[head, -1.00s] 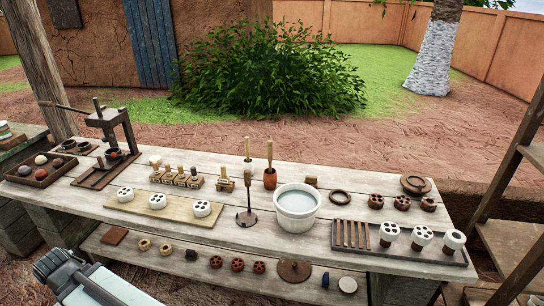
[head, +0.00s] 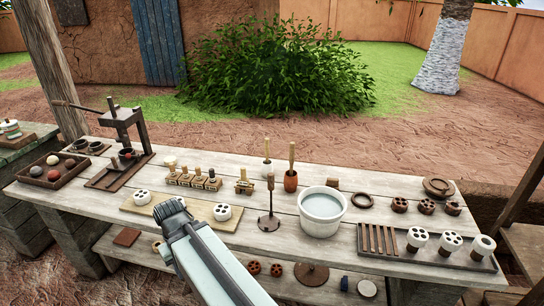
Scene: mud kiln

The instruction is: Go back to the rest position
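My arm reaches in from the bottom edge in the head view, and my gripper (head: 171,208) is at its upper end. The gripper appears in front of the pale wooden board (head: 202,206) on the table. Its fingers are small and seen from behind, so I cannot tell whether they are open, or whether they hold anything. White pierced pieces stand on the board, one on the left (head: 142,197) and one on the right (head: 222,212). The middle of the board is hidden by the gripper.
A press (head: 124,130) stands at the table's left. Right of the gripper are a dark metal stand (head: 269,222), a white bucket of water (head: 322,226) and a dark tray (head: 378,262) with white pieces. The lower shelf holds several small items.

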